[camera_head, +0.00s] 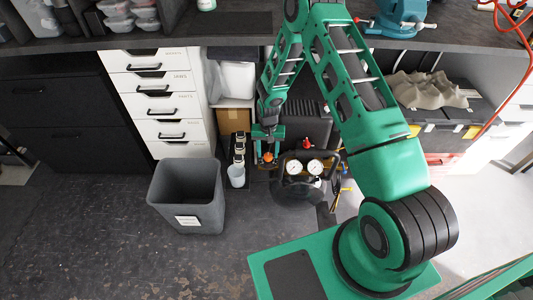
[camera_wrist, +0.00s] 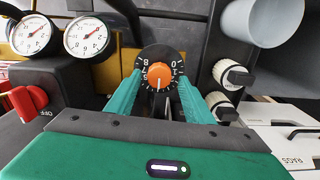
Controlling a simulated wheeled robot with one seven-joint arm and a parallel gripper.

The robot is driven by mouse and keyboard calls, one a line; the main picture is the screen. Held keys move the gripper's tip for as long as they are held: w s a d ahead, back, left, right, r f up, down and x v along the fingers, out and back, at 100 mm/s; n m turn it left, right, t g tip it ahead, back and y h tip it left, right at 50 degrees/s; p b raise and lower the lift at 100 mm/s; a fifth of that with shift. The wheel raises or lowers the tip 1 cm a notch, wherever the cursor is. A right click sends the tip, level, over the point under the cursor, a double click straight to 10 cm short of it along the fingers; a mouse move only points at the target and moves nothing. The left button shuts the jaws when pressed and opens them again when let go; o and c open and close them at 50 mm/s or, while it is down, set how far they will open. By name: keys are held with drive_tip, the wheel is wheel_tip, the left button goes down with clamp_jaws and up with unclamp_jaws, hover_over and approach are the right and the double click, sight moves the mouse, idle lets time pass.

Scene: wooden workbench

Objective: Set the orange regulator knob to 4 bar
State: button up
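The orange regulator knob (camera_wrist: 161,76) sits on a black round dial with white numbers. Digits 8 and 7 show on its left, 0 and 1 on its right. A pale mark on the knob points down in the wrist view; the numbers there are hard to read. In the head view the orange knob (camera_head: 268,157) is just below my gripper (camera_head: 266,142), on the black compressor (camera_head: 296,190).
Two white gauges (camera_wrist: 88,37) and a red switch (camera_wrist: 27,104) are left of the knob in the wrist view. A pale cup (camera_wrist: 262,32) and black-and-white cylinders (camera_wrist: 232,75) are on the right. A grey bin (camera_head: 188,200) stands on the floor.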

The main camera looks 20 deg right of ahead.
sight(268, 154)
drive_tip(key=shift+s, duration=0.1)
wheel_tip(268, 154, up, 11)
drive_tip(key=shift+f, duration=0.15)
idle(0.4)
idle(0.4)
drive_tip(key=s+d+r, duration=0.5)
drive_tip(key=r, duration=0.3)
drive_tip(key=s+d+r+h, duration=0.1)
drive_tip(key=s+d+r, duration=0.4)
drive_tip(key=r, duration=0.3)
drive_tip(key=s+d+r, duration=0.5)
drive_tip(key=r, duration=0.4)
drive_tip(key=s+r+m, duration=0.1)
drive_tip(key=s+r, duration=0.3)
drive_tip(key=s, duration=0.8)
drive_tip(key=s+d+r+m+y, duration=0.1)
drive_tip(key=s+r, duration=0.3)
drive_tip(key=s, duration=0.9)
drive_tip(key=shift+d+r, duration=0.2)
drive_tip(key=shift+d, duration=0.05)
